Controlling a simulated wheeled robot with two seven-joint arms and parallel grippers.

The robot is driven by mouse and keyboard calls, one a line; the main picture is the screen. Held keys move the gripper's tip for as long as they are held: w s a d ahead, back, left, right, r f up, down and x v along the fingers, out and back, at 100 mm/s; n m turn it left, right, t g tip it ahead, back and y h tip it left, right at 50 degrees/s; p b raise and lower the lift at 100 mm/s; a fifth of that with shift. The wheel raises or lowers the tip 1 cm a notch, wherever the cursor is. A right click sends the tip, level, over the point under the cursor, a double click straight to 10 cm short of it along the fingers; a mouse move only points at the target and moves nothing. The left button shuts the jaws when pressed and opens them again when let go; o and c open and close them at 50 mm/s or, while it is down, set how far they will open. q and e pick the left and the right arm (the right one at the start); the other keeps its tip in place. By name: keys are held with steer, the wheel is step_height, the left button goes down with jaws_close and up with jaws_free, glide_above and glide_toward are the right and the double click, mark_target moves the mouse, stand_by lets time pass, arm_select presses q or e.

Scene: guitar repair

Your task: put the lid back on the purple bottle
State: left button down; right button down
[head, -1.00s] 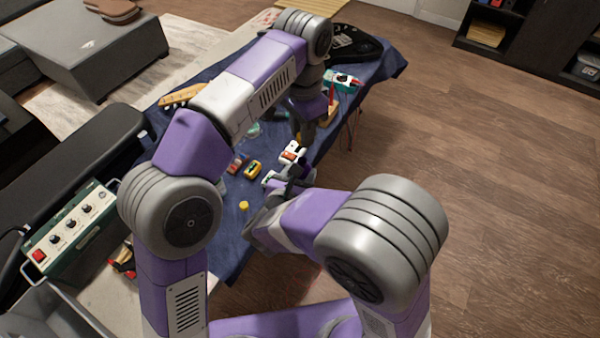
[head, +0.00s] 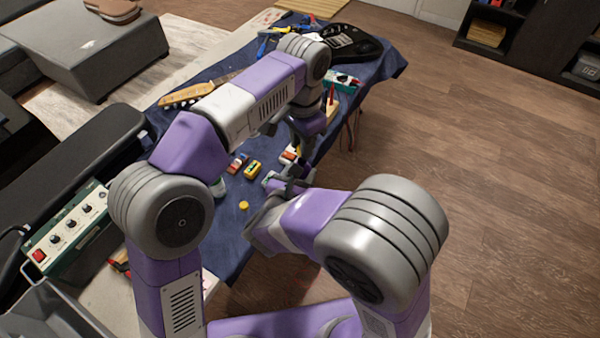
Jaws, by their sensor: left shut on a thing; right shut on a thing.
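I cannot make out the purple bottle or its lid in the head view; my arms hide part of the table. My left gripper (head: 300,150) is over the right side of the blue-covered table (head: 229,241), mostly hidden by its own wrist. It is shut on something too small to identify. My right gripper (head: 289,183) is just nearer to me, close to the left gripper. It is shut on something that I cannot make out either. A small yellow round piece (head: 243,205) lies on the cloth to the left of the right gripper.
A yellow-and-black block (head: 253,169) and a red-and-grey block (head: 237,163) lie left of the grippers. A pale jar (head: 218,188) stands partly behind my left arm. The front cloth is clear.

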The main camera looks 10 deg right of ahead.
arm_select(q)
steer(key=shift+f, duration=0.1)
stand_by(0.5)
steer(key=shift+f, duration=0.85)
steer(key=shift+f, duration=0.55)
steer(key=m, duration=3.2)
steer(key=shift+m, duration=0.3)
